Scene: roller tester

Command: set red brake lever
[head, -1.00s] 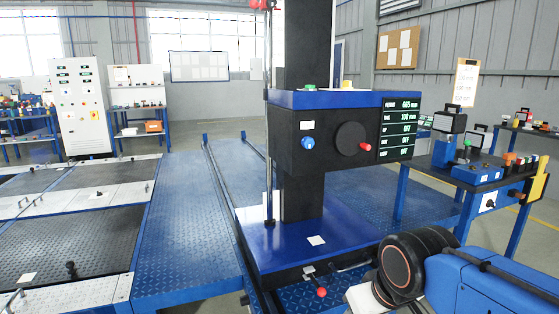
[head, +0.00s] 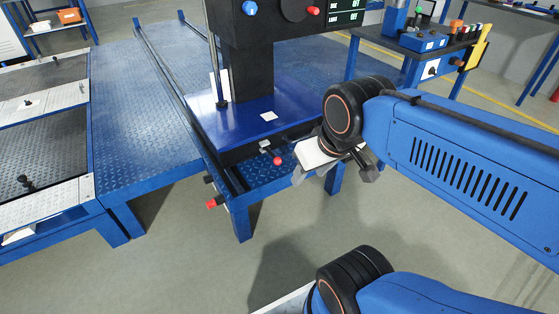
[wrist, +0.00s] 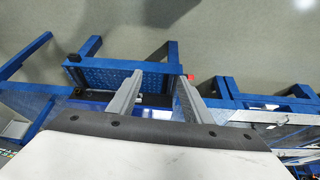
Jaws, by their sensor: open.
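The red brake lever (head: 278,160) has a red ball end and stands out from a small bracket at the front of the blue carriage base (head: 225,128). My gripper's white housing shows in the head view just right of the lever; its fingertips are not clear there. In the wrist view my gripper (wrist: 170,80) is open, with two grey fingers apart and nothing seen held between them. I cannot make out the lever's red ball for certain in the wrist view; a finger may hide it.
A red knob (head: 212,204) sticks out at the left front of the blue rail frame (head: 241,215). A small red part (wrist: 190,77) shows by the right finger. A blue chequered platform (head: 150,110) lies left; a control bench (head: 425,45) stands behind right. The front floor is open.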

